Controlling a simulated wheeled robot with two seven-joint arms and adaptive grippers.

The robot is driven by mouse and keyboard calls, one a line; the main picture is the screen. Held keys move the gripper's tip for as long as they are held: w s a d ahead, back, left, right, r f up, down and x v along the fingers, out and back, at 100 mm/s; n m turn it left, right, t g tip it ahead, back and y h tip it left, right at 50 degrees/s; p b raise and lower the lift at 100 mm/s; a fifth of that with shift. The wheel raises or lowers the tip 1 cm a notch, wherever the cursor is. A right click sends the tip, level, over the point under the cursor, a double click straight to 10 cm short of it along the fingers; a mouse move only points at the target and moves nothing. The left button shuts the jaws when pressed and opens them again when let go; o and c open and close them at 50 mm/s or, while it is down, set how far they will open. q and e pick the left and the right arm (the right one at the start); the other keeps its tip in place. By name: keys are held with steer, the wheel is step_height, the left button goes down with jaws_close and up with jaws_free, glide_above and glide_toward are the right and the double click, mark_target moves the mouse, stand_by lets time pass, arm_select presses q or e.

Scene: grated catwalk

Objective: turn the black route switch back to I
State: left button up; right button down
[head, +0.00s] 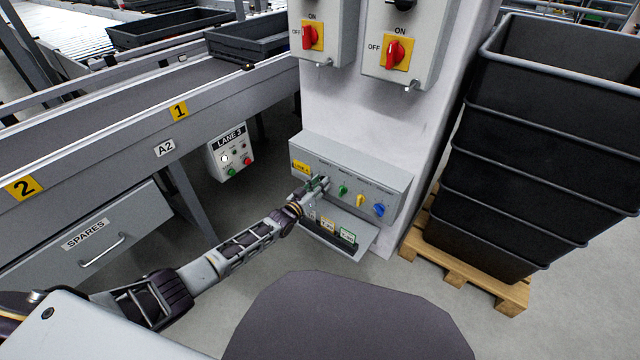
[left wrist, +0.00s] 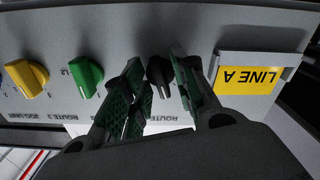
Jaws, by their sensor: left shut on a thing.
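The black route switch (left wrist: 160,73) is a dark rotary knob on the grey control box (head: 384,177) fixed to the white column. In the left wrist view, which shows the box upside down, the knob sits between the two green-padded fingers of my left gripper (left wrist: 158,82). In the head view my left gripper (head: 317,186) is at the left end of the switch row and hides the black knob. It is shut on the knob. The knob's I mark and its exact angle cannot be read. My right gripper is not in view.
Green (head: 342,190), yellow (head: 360,201) and blue (head: 379,210) knobs sit in a row to the right. A yellow LINE A label (left wrist: 246,78) is beside the black knob. A ledge with small cards (head: 365,240) lies below. Black crates (head: 545,130) stand on a pallet at right.

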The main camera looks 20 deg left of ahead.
arm_select(q)
steer(key=shift+m+p, duration=0.4)
steer(key=shift+m, duration=1.2)
steer(key=o, duration=0.6)
steer(key=shift+o, duration=0.2)
steer(key=v, duration=1.2)
